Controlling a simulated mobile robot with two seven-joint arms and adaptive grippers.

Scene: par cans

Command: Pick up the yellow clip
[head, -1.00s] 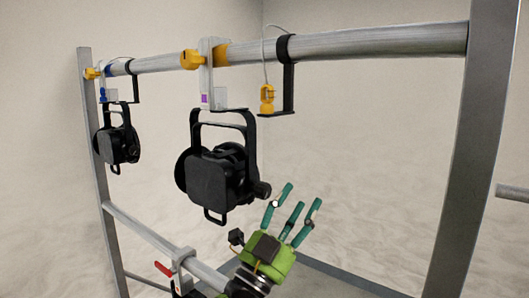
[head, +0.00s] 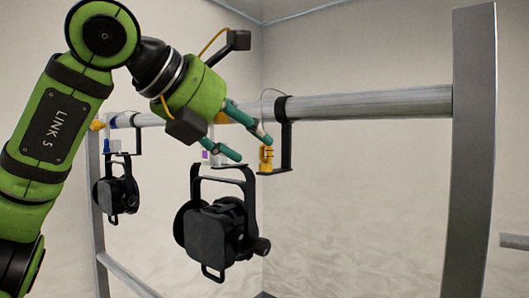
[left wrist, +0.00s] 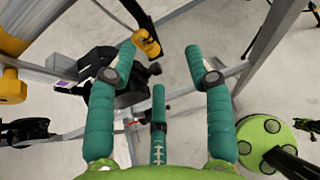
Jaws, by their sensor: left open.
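The yellow clip (head: 266,157) sits on a black L-shaped bracket (head: 286,145) hanging from the horizontal pipe. In the left wrist view a yellow clip (left wrist: 147,42) shows beyond the fingers, near the top middle and close to the tip of the left finger. My left gripper (head: 252,148) is open, with its teal fingers pointing right at the clip from just to its left. I see nothing between the fingers in the wrist view. Contact with the clip cannot be told. My right gripper is not in view.
The grey pipe (head: 370,104) runs between upright posts (head: 472,150). A black par can (head: 215,230) hangs below my left gripper, and another (head: 118,194) hangs farther left. A thin cable loops above the clip. The space right of the bracket is clear.

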